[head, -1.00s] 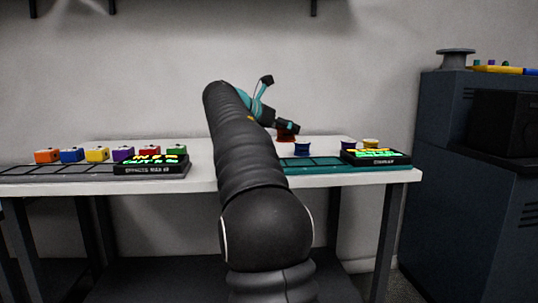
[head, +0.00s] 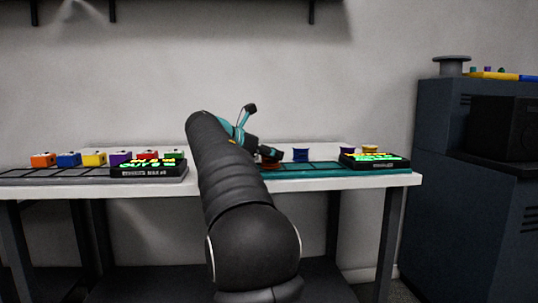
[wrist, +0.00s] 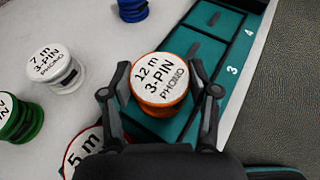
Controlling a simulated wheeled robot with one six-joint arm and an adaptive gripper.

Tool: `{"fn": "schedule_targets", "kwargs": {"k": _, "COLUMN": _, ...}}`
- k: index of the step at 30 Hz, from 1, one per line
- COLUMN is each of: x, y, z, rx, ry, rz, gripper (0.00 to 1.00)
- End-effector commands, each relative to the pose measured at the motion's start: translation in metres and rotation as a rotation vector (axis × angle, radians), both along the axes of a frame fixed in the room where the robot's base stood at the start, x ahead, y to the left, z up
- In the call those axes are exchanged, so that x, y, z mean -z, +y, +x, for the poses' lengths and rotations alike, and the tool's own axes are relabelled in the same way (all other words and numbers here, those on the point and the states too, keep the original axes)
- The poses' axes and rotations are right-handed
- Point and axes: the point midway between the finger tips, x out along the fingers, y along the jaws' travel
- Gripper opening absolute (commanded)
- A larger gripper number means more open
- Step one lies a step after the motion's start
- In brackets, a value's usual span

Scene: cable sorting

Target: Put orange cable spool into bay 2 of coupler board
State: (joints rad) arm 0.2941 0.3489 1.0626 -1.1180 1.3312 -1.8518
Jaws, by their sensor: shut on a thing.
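My gripper (wrist: 166,92) is shut on the orange cable spool (wrist: 160,98), one finger on each side. The spool's white top reads "12 m 3-PIN PHONO". It is over the teal coupler board (wrist: 222,22), with its label facing the wrist camera. Bays marked 3 and 4 show beyond it and look empty. The spool covers the bay below, whose number is hidden. I cannot tell whether its base touches the board. In the head view the spool (head: 270,165) shows small below my gripper (head: 271,156), low at the left part of the board (head: 325,175).
Several coloured blocks stand behind a grey board (head: 50,174) at left.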

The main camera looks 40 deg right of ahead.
Motion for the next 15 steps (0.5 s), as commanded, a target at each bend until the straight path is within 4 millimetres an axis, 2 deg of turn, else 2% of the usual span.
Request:
{"fn": "schedule_targets", "kwargs": {"k": 3, "x": 0.0025, "y": 0.0, "z": -0.0001, "rx": 0.0, "ry": 0.0, "rz": -0.001, "gripper": 0.21}}
{"fn": "schedule_targets", "kwargs": {"k": 4, "x": 0.0031, "y": 0.0, "z": 0.0, "rx": 0.0, "ry": 0.0, "rz": 0.0, "gripper": 0.62}}
{"fn": "schedule_targets", "kwargs": {"k": 6, "x": 0.0029, "y": -0.0001, "z": 0.0, "rx": 0.0, "ry": 0.0, "rz": 0.0, "gripper": 0.8}}
{"fn": "schedule_targets", "kwargs": {"k": 7, "x": 0.0029, "y": -0.0001, "z": 0.0, "rx": 0.0, "ry": 0.0, "rz": 0.0, "gripper": 0.85}}
{"fn": "schedule_targets", "kwargs": {"k": 15, "x": 0.0029, "y": -0.0001, "z": 0.0, "rx": 0.0, "ry": 0.0, "rz": 0.0, "gripper": 0.85}}
